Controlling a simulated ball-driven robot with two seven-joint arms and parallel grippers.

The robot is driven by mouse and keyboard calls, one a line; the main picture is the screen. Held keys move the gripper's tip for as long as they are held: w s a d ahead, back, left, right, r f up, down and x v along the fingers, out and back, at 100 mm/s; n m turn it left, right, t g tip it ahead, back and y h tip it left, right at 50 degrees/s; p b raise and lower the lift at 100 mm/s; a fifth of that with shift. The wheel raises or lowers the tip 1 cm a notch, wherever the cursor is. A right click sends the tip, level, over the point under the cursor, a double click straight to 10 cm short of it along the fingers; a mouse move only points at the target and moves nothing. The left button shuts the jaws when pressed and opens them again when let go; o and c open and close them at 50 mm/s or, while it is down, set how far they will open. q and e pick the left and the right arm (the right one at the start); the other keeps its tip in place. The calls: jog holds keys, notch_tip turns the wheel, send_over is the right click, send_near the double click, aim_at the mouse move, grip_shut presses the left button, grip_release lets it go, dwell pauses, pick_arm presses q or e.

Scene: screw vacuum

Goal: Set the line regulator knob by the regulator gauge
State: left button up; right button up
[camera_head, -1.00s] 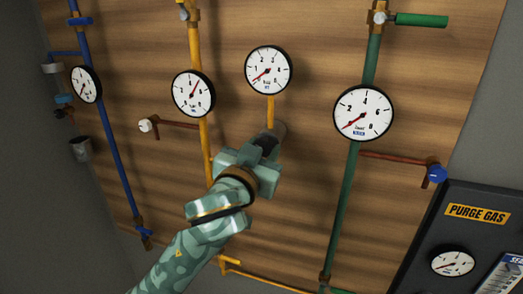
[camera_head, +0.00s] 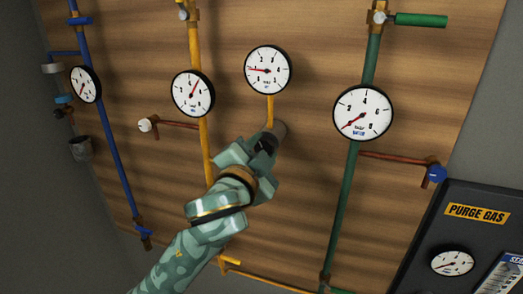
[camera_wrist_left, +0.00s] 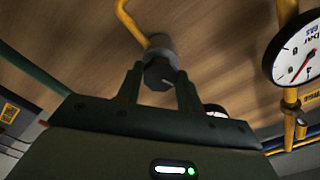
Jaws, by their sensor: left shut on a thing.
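The regulator gauge (camera_head: 268,70) is the white dial at the top of a short yellow pipe, upper middle of the head view. Its red needle points left, a little above level. Below it is the dark line regulator knob (camera_head: 279,129), mostly hidden by my gripper. In the left wrist view the knob (camera_wrist_left: 159,74) sits on a grey body at the end of a yellow pipe. My left gripper (camera_head: 265,145) is shut on the knob, with one finger on each side in the wrist view (camera_wrist_left: 158,88). My right gripper is not in view.
A yellow-line gauge (camera_head: 193,93) stands left of the regulator gauge, a green-line gauge (camera_head: 363,114) right. A white knob (camera_head: 146,125) and a blue knob (camera_head: 437,174) stick out on side pipes. A dark purge gas panel (camera_head: 470,240) is at lower right.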

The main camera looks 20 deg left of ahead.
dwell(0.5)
pick_arm(q)
jog(key=o, duration=0.8)
jog(key=shift+o, duration=1)
jog(key=shift+w, duration=0.15)
jog(key=shift+f, duration=0.15)
